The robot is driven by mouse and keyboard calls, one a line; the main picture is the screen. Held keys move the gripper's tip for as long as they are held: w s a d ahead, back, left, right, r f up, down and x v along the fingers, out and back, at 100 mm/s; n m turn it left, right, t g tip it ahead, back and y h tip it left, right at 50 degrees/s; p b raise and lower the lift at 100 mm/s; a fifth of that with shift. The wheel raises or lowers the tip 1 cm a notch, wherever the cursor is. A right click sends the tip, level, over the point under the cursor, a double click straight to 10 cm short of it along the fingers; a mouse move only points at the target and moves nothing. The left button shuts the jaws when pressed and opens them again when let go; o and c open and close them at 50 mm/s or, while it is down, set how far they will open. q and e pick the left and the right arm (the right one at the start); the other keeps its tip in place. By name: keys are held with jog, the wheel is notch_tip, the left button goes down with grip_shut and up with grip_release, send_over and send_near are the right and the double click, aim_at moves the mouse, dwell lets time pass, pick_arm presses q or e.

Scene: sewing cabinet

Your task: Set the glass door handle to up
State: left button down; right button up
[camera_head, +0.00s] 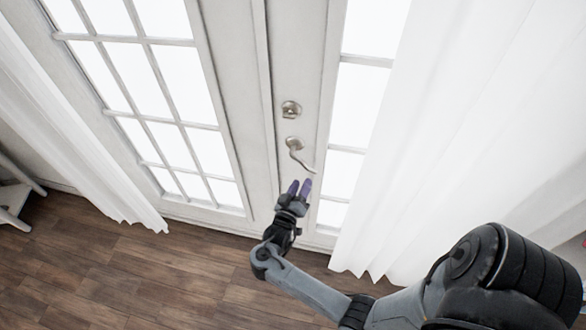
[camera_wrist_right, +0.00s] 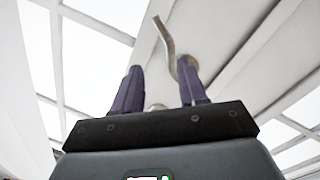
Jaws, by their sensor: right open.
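The glass door handle (camera_head: 298,152) is a brushed metal lever on the white door's stile, below a round lock. In the head view its free end slants down to the right. My right gripper (camera_head: 299,187) is open and empty, with its purple fingertips just below the lever. In the right wrist view the curved lever (camera_wrist_right: 166,38) shows above and beyond the fingers, and part of it is hidden behind the right finger. I cannot tell whether the finger touches it. The same gripper (camera_wrist_right: 158,88) has its two fingers spread apart there. My left gripper is not in view.
A round metal lock (camera_head: 291,109) sits above the handle. White curtains hang at the left (camera_head: 70,135) and right (camera_head: 440,130) of the glass-paned doors. A white piece of furniture (camera_head: 14,200) stands at the far left. The wooden floor (camera_head: 140,270) is clear at the lower left.

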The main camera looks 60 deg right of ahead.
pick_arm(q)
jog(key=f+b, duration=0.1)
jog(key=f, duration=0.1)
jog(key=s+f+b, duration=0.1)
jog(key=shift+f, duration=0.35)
pick_arm(e)
jog(key=shift+m, duration=0.3)
jog(key=x, duration=0.3)
jog(key=w+x, duration=0.1)
jog(key=x, duration=0.6)
jog(key=shift+w+d+f, duration=0.2)
jog(key=shift+w+f, duration=0.05)
jog(key=shift+w, duration=0.05)
grip_shut()
